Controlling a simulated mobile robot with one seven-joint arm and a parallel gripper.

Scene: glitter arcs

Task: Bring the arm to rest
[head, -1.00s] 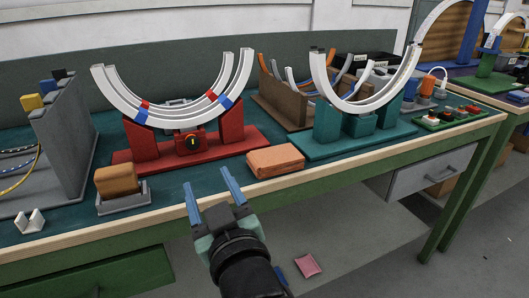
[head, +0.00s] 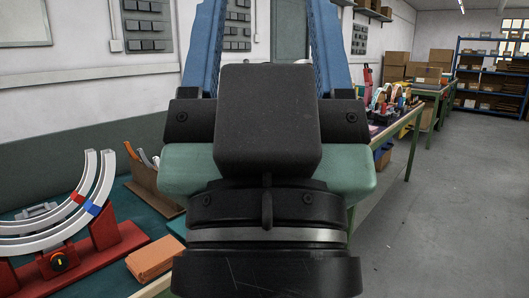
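My gripper (head: 265,30) fills the middle of the head view, raised close to the camera and pointing up. Its two blue fingers stand wide apart with nothing seen between them; their upper ends reach the top edge of the picture. The gripper body and wrist hide the middle of the workbench. The arm below the wrist is out of view.
At lower left, the workbench holds a red stand (head: 95,240) with white curved rails (head: 90,200), an orange block (head: 153,257) and a brown holder (head: 150,182). Farther benches (head: 400,125) run along the right. The grey floor (head: 455,220) at right is clear.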

